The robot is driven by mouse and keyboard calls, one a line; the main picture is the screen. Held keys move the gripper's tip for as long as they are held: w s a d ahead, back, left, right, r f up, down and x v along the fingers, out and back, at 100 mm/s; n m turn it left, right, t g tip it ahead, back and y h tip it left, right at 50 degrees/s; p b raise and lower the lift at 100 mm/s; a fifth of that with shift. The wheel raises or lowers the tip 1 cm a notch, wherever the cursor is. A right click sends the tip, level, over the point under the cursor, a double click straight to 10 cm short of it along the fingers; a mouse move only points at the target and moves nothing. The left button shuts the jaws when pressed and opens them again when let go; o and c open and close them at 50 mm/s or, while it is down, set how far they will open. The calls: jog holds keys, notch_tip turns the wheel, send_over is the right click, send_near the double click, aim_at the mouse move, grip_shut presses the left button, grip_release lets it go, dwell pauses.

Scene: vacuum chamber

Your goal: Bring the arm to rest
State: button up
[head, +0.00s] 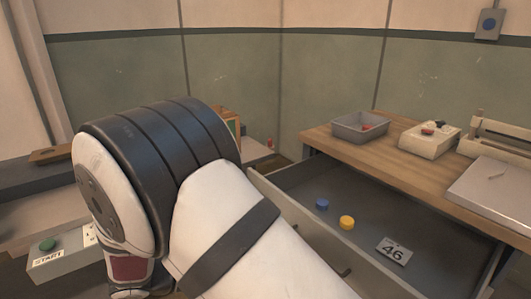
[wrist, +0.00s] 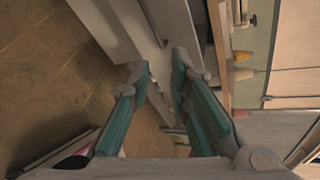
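My arm (head: 240,215) fills the middle and lower left of the head view, its white and dark links bent close to the camera. My gripper is hidden in the head view. In the wrist view my gripper (wrist: 158,75) shows two teal-padded fingers with a clear gap between the tips. Nothing is held between them. The fingers point toward the pale front of a drawer or cabinet, with brown floor tiles (wrist: 50,60) to the left. Whether the fingertips touch that front cannot be told.
An open drawer (head: 375,225) holds a blue disc (head: 322,204), a yellow disc (head: 347,222) and a "46" plate (head: 393,250). The wooden desktop (head: 390,150) bears a grey bin (head: 360,126) and a cream device (head: 430,139). A START box (head: 62,255) stands at left.

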jog(key=s+d+r+m+g+y, duration=0.3)
jog(key=s+d+r+m, duration=0.1)
jog(key=d+r+m, duration=0.45)
jog(key=s+d+r+m+g+y, duration=0.2)
jog(key=s+d+r+m+g, duration=0.15)
jog(key=d+r+m, duration=0.45)
jog(key=s+d+r+m+t+y, duration=0.1)
jog(key=s+d+m+y, duration=0.25)
jog(key=s+m, duration=0.6)
jog(key=s+d+r+m+t+y, duration=0.1)
jog(key=s+d+m+t+y, duration=0.2)
jog(key=s+m, duration=0.65)
notch_tip(320, 180, up, 15)
jog(key=w+m+t+y+p, duration=0.1)
jog(key=w+p, duration=0.1)
jog(key=p, duration=1.1)
jog(key=shift+p, duration=0.4)
